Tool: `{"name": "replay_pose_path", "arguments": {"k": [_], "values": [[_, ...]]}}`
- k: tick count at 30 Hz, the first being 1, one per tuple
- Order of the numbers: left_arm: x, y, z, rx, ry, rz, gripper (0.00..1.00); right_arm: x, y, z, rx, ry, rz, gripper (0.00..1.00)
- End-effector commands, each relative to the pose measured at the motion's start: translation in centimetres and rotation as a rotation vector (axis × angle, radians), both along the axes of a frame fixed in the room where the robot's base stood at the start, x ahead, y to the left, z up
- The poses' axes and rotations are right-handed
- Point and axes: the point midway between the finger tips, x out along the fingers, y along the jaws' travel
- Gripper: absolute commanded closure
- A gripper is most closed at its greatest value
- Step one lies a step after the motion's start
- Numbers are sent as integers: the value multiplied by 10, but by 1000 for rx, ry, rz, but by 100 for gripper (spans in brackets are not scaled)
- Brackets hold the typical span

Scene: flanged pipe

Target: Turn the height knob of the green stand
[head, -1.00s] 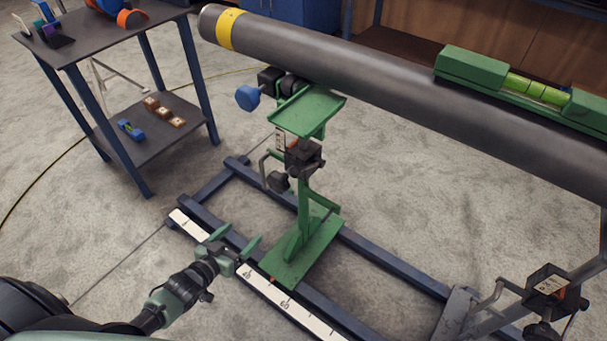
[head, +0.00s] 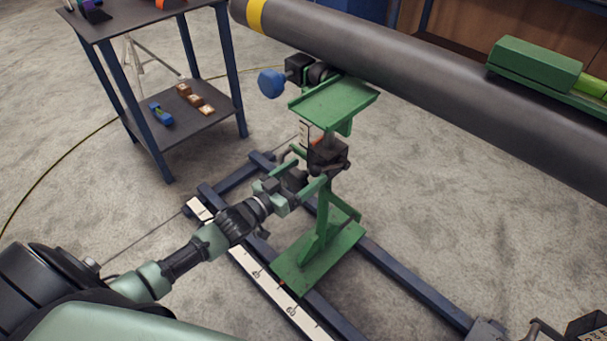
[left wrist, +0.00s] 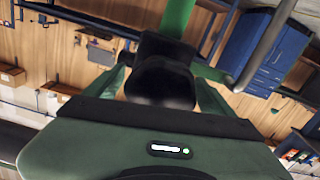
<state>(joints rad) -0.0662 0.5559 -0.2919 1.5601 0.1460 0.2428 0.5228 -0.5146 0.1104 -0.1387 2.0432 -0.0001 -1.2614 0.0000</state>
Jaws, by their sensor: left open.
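The green stand (head: 318,262) stands on the blue rail frame under the pipe, with a flat green top plate (head: 335,98). Its black height knob (head: 294,179) sticks out toward the left from the dark clamp block on the post. The knob also shows in the left wrist view (left wrist: 160,84), dark and close to the camera. My left gripper (head: 304,172) is open, with one green finger on each side of the knob. I cannot tell whether the fingers touch it. The gripper partly hides the knob in the head view. My right gripper is not in view.
The grey pipe (head: 420,85) with a yellow band runs above the stand. A blue knob (head: 271,83) sits beside the stand's top. A green level (head: 535,66) rests on the pipe. A dark cart (head: 195,125) stands at the left.

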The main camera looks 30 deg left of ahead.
Motion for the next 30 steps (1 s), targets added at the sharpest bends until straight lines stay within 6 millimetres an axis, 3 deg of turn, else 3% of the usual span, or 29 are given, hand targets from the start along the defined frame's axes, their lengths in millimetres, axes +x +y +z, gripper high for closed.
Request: {"name": "replay_pose_path", "arguments": {"k": [7,12,14,24,30], "values": [[1,0,0,0,1,0,19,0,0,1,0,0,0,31],[1,0,0,0,1,0,66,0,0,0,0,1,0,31],[1,0,0,0,1,0,79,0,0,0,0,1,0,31],[0,0,0,53,-17,1,78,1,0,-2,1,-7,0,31],[0,-1,2,168,-58,1,78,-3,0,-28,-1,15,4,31]]}}
